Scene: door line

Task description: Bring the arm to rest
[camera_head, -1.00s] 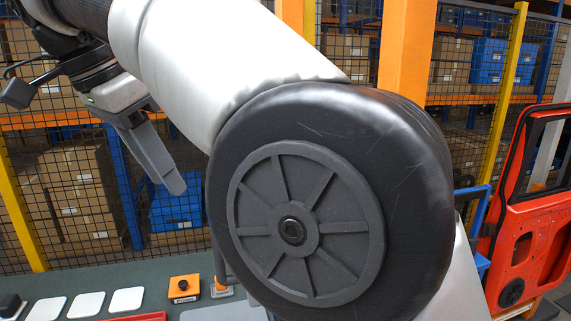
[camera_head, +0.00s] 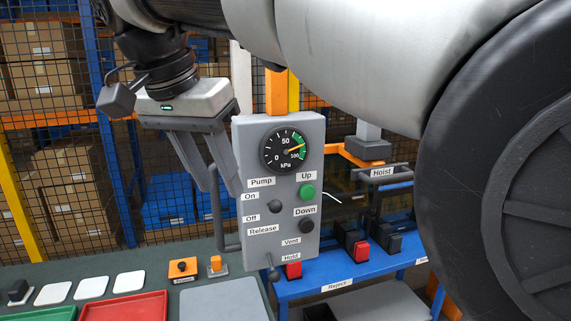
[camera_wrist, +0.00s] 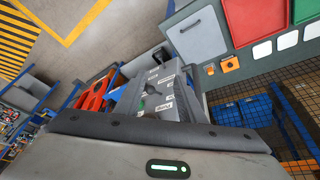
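My gripper (camera_head: 221,190) hangs with its fingers down, left of the grey control panel (camera_head: 262,225) in the head view. My arm comes in from the upper right.
A green-grey bench with a red tray (camera_head: 125,307), white pads and an orange button box (camera_head: 183,268) lies below left. A blue reject table (camera_head: 345,280) and the hoist handle (camera_head: 388,178) stand right of the panel. Mesh fence and shelves with boxes are behind.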

